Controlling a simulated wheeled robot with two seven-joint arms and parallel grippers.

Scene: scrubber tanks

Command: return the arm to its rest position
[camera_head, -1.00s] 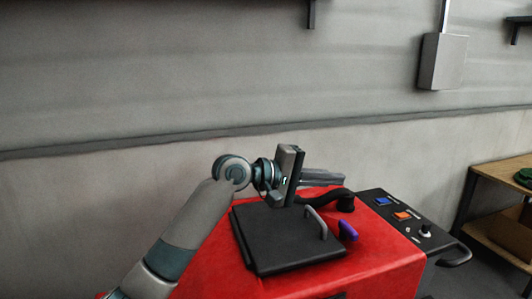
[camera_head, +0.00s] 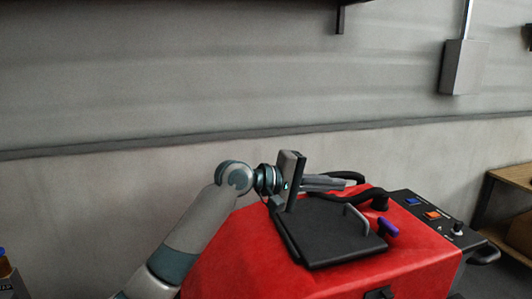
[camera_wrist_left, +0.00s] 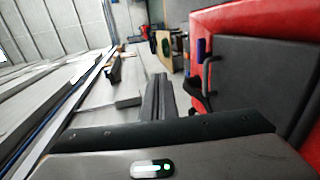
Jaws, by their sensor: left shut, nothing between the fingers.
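My left arm comes in from the lower left of the head view. Its gripper (camera_head: 338,183) is held above the far left part of the red scrubber machine (camera_head: 240,262) and points right. The fingers are together with nothing between them. They also show shut in the left wrist view (camera_wrist_left: 158,98), beside the machine's dark lid (camera_wrist_left: 265,75). In the head view the black lid (camera_head: 335,240) lies closed on the machine's top, with a grey handle (camera_head: 355,217) and a purple tab (camera_head: 388,227). I cannot tell the gripper's exact height above the machine. My right gripper is not in view.
A black hose (camera_head: 378,199) and a control panel with a blue button (camera_head: 412,202) and an orange button (camera_head: 432,215) sit near the gripper. A wall (camera_head: 130,190) stands behind. A wooden shelf (camera_head: 515,173) is at the right.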

